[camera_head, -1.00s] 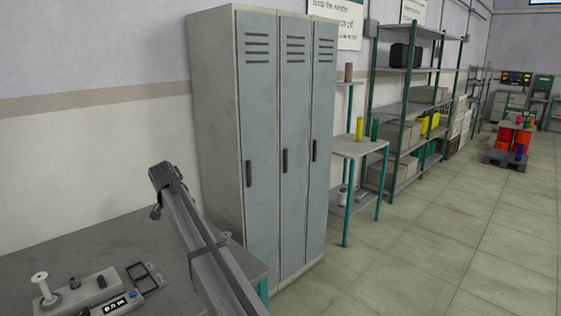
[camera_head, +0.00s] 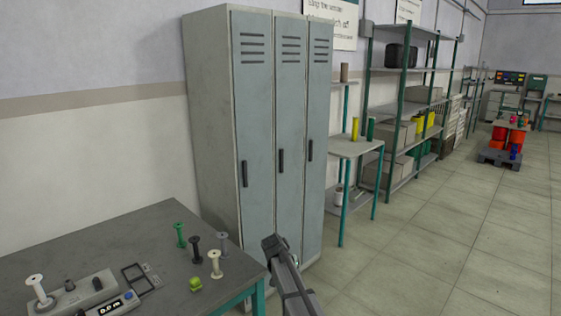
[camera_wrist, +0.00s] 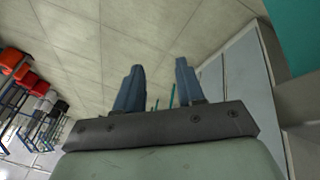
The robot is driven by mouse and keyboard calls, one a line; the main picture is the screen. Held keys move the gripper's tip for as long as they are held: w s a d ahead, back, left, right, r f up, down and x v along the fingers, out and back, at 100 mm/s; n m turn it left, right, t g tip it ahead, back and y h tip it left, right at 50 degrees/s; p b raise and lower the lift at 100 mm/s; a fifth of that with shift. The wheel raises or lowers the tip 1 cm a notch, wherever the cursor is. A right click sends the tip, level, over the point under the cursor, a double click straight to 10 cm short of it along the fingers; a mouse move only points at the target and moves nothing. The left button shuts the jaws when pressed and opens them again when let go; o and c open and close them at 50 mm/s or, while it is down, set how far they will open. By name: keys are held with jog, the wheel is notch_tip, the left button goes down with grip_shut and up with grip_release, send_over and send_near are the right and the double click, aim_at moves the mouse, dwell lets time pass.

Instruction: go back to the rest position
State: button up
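In the wrist view my gripper (camera_wrist: 158,70) shows two blue-grey fingers standing apart, with nothing held between them. Behind the fingers lie the tiled floor and distant furniture. In the head view a grey length of my arm rises from the bottom edge, right of the workbench (camera_head: 110,233) and in front of the lockers; my gripper's fingers cannot be made out there. On the bench a winding unit (camera_head: 75,300) with a display carries a white bobbin (camera_head: 38,289). Green (camera_head: 180,235), black (camera_head: 195,248), grey (camera_head: 222,243) and cream (camera_head: 215,263) bobbins stand upright to its right.
A small yellow-green object (camera_head: 196,284) lies near the bench's front edge. Grey lockers (camera_head: 258,130) stand behind my arm. A small side table (camera_head: 355,147) and green-framed shelves (camera_head: 405,100) follow along the wall. The tiled floor (camera_head: 440,240) at right is open.

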jog(key=s+d+f+n+g+y, duration=0.1)
jog(key=s+d+f+g, duration=0.3)
jog(key=s+f, duration=0.85)
jog(key=s+d+f+g, duration=0.1)
jog(key=s+d+f, duration=0.5)
jog(key=s+f, duration=0.65)
jog(key=s+d+f+g+y, duration=0.1)
jog(key=s+f, duration=0.1)
jog(key=s, duration=0.9)
jog(key=s+d+f+g+y, duration=0.1)
jog(key=s+f+g, duration=0.1)
jog(key=s, duration=1)
jog(key=s+d+f+n+g, duration=0.1)
jog(key=s+f+g, duration=0.1)
jog(key=s, duration=1)
jog(key=shift+f+y, duration=0.4)
jog(key=shift+f, duration=0.5)
